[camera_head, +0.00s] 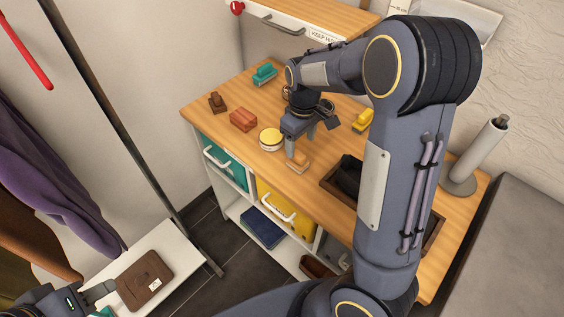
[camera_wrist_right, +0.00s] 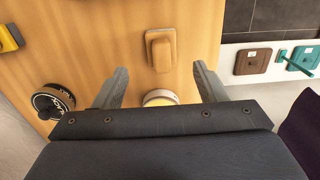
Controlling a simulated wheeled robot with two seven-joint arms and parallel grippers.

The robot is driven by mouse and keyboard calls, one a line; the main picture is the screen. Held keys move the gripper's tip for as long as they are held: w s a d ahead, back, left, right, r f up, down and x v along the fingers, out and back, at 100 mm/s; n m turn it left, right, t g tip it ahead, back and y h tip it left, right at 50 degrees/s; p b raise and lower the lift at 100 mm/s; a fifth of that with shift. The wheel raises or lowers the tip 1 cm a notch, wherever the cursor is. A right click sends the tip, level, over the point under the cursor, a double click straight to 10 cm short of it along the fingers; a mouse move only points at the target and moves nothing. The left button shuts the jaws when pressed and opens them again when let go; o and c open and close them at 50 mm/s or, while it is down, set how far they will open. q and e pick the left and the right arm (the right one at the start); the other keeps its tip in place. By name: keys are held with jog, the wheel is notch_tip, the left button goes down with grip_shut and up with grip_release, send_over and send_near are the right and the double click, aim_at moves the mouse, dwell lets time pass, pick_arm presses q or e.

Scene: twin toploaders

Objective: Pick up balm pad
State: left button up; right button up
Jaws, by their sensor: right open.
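My right gripper (camera_head: 311,138) is open and empty over the wooden top, pointing down. A tan pad with a raised grip (camera_head: 298,164) lies by its nearer finger; it may be the balm pad, but I see no label that confirms this. In the right wrist view the tan pad (camera_wrist_right: 160,48) lies just beyond the open fingertips (camera_wrist_right: 160,72). A round tin with a pale yellow lid (camera_head: 271,138) stands left of the gripper; in the wrist view a pale round lid (camera_wrist_right: 160,97) shows between the fingers. My left gripper (camera_head: 92,295) is at lower left, beside a brown case; its jaws are unclear.
Red-brown (camera_head: 243,119), dark brown (camera_head: 217,102), teal (camera_head: 264,74) and yellow (camera_head: 363,121) pads or brushes lie around on the wooden top (camera_head: 205,120). A dark tray (camera_head: 332,184) sits right of the tan pad. A paper roll (camera_head: 478,155) stands at right. The brown case (camera_head: 146,279) lies on a white bench.

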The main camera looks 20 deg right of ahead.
aim_at(300, 155)
jog(key=f, duration=0.3)
jog(key=f+p, duration=0.1)
jog(key=f, duration=0.3)
jog(key=shift+s+f, duration=0.2)
jog(key=shift+f, duration=0.05)
jog(key=c, duration=1.1)
jog(key=shift+o, duration=0.2)
jog(key=shift+r, duration=0.1)
